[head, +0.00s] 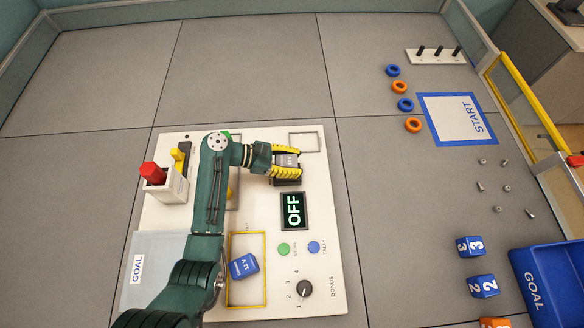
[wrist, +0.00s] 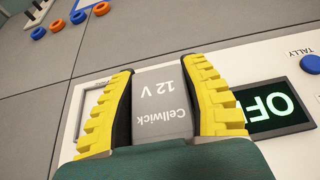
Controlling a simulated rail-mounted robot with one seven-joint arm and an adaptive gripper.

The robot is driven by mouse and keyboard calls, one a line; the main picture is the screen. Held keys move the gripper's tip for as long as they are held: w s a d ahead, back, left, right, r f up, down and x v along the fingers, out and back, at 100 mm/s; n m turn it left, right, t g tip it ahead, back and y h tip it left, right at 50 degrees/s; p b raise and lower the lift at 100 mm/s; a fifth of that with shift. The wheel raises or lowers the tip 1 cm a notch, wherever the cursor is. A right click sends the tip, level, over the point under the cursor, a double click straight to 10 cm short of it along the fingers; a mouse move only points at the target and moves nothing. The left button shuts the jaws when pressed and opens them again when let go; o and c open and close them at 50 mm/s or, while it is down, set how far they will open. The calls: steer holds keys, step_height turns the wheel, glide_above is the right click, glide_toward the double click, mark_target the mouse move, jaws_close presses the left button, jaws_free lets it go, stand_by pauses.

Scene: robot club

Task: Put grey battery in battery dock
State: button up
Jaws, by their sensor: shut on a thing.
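The grey battery (head: 286,160), marked 12 V, is between the yellow fingers of my gripper (head: 289,162) over the right half of the white board. In the wrist view the battery (wrist: 163,103) fills the gap between both fingers (wrist: 165,92), its "Cellwick 12 V" label facing the camera. My gripper is shut on it. A dark shape (head: 288,182) shows just below the battery in the head view, above the OFF display (head: 293,211). I cannot tell whether it is the battery dock, or whether the battery touches it. The battery's underside is hidden.
A grey outline (head: 305,141) is empty behind my gripper. Rings, screws and numbered blue cubes (head: 482,286) lie right, on the floor.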

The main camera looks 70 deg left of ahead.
steer(key=shift+w+a+f+b, duration=0.15)
steer(key=shift+f+b, duration=0.4)
steer(key=shift+f, duration=1.45)
steer(key=shift+f, duration=0.15)
steer(key=shift+f, duration=0.15)
steer(key=o, duration=1.2)
steer(key=shift+c, duration=0.2)
steer(key=shift+r, duration=0.4)
steer(key=p+v, duration=0.1)
steer(key=v, duration=1.1)
steer(key=shift+f, duration=0.2)
